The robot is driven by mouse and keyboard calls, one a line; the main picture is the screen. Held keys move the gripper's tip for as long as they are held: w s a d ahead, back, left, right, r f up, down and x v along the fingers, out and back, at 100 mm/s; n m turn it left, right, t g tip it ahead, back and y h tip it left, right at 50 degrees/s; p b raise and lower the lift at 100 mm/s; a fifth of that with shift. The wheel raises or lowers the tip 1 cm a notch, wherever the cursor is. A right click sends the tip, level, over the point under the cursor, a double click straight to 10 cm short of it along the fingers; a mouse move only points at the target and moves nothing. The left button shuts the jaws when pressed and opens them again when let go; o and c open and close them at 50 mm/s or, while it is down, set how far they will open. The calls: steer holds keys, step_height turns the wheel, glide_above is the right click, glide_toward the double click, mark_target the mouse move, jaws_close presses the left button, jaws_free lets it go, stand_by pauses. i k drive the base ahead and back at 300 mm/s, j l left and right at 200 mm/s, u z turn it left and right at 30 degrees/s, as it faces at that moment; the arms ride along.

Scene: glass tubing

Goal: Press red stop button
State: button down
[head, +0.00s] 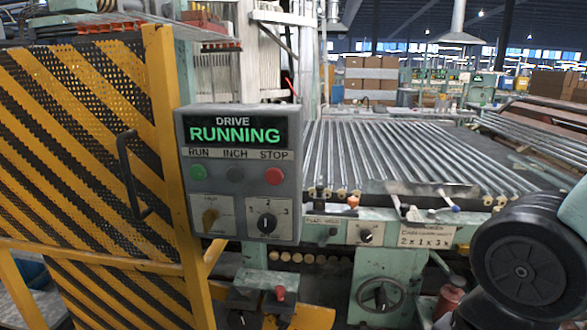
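The red stop button (274,176) is on the right of the grey control box (240,214), below the word STOP. A green button (198,173) sits under RUN and a dark button (235,174) under INCH. Two rotary knobs are lower on the box, the right one marked 1, 2, 3. My gripper is not in view. Part of my arm shows at the right edge, apart from the box.
A yellow and black striped mesh guard (85,150) with a dark handle (132,175) stands left of the box. A roller bed (400,155) lies behind and to the right. A handwheel (380,296) and another red knob (280,293) are below.

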mark_target(273, 176)
steer(key=u, duration=0.85)
steer(key=i+l+u, duration=0.1)
